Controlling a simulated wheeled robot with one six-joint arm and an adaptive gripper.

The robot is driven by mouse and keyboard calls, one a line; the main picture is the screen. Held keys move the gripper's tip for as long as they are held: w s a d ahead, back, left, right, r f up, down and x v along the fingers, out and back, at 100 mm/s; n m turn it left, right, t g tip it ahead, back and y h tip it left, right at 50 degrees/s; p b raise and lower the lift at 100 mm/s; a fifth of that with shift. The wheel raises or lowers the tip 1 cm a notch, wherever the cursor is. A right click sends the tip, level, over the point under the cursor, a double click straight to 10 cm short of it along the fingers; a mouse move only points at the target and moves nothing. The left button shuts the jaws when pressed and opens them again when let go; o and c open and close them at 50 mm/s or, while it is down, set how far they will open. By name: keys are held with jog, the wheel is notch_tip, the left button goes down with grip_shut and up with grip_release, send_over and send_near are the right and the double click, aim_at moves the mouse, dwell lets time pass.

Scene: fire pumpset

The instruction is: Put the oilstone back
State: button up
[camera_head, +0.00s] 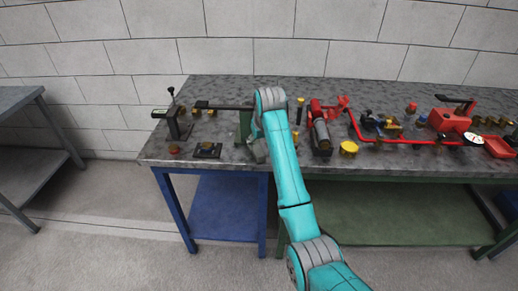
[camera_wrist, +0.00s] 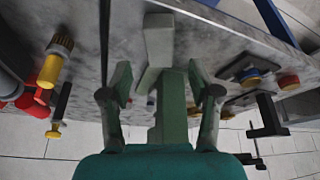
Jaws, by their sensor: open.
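A pale grey-green block (camera_wrist: 159,38), which looks like the oilstone, shows in the wrist view just beyond my fingertips, near the bench's front edge. A darker green block (camera_wrist: 171,112) shows nearer, between my fingers; a green upright piece (camera_head: 245,123) stands beside my wrist in the head view. My gripper (camera_wrist: 161,78) is open, with one finger on each side and visible gaps to the blocks. I cannot tell whether the pale block rests on the bench or on the green piece. In the head view my arm partly hides this spot.
The bench top (camera_head: 225,166) has bare room at its front left. A thin dark bar (camera_head: 230,107) runs behind. Red pump parts (camera_head: 320,132) and a yellow cap (camera_head: 348,147) stand to the right.

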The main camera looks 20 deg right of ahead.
jog(key=v, duration=0.6)
jog(key=s+f+t, duration=0.1)
jog(key=s+f, duration=0.4)
jog(key=f, duration=0.6)
jog(key=s+f+t, duration=0.1)
jog(key=s+f, duration=0.4)
jog(key=f, duration=0.6)
jog(key=s+f+t, duration=0.1)
jog(key=s+f, duration=0.3)
jog(key=s, duration=0.4)
jog(key=s+f+t, duration=0.2)
jog(key=s+f, duration=0.3)
jog(key=s, duration=0.3)
jog(key=s+r+t, duration=0.1)
jog(key=s+r, duration=0.1)
jog(key=s, duration=0.9)
jog(key=s+r+t, duration=0.2)
jog(key=s, duration=0.8)
jog(key=s+r+t, duration=0.2)
jog(key=s+r, duration=1.3)
jog(key=shift+m, duration=0.4)
